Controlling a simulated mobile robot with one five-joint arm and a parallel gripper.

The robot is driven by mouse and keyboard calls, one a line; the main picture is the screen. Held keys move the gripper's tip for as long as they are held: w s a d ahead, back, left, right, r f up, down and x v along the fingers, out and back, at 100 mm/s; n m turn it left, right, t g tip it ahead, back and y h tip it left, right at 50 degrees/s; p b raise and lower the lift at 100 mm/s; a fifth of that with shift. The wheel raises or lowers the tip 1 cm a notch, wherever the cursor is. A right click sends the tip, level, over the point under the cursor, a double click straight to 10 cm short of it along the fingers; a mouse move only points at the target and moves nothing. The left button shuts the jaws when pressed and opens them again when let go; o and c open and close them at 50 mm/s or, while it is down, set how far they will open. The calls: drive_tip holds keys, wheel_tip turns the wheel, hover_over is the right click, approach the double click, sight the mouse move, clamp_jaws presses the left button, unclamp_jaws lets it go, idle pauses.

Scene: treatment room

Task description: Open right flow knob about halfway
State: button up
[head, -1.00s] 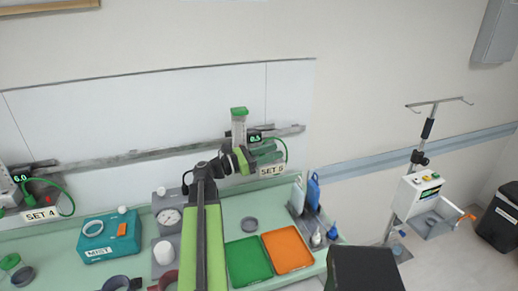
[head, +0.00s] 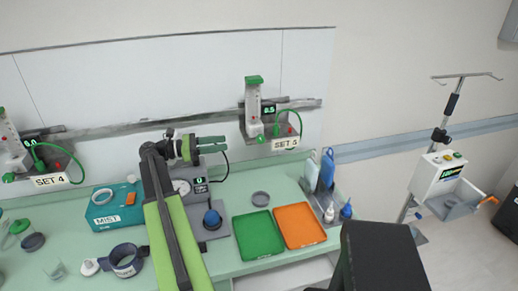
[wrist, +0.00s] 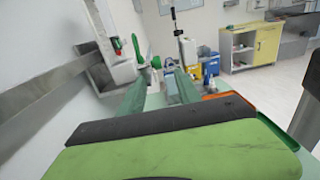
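The right flowmeter (head: 253,98), above the "SET 5" label (head: 285,144), is a clear upright tube with a green cap. Its green flow knob (head: 261,138) is at the bottom of the tube. A small lit display (head: 269,110) beside it seems to read 0.5 or 8.5. My gripper (head: 226,143) is to the left of the knob, apart from it, pointing right. Its green fingers are apart and empty, also in the wrist view (wrist: 158,92). In the wrist view the white flowmeter body (wrist: 110,62) and green parts show beyond the fingers.
The left flowmeter (head: 10,138) hangs above "SET 4". Below my arm are a teal MIST box (head: 115,205), a gauge, and green (head: 258,236) and orange (head: 301,226) trays. A wall rail (head: 130,125) runs behind. An IV stand (head: 440,140) is at right.

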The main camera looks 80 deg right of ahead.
sight(258, 139)
drive_tip(key=shift+n+h, duration=0.3)
drive_tip(key=shift+h, duration=0.1)
drive_tip(key=x, duration=1)
drive_tip(key=f+x, duration=0.1)
drive_tip(key=x, duration=0.3)
drive_tip(key=shift+s+d, duration=0.3)
drive_tip(key=shift+d, duration=0.05)
clamp_jaws()
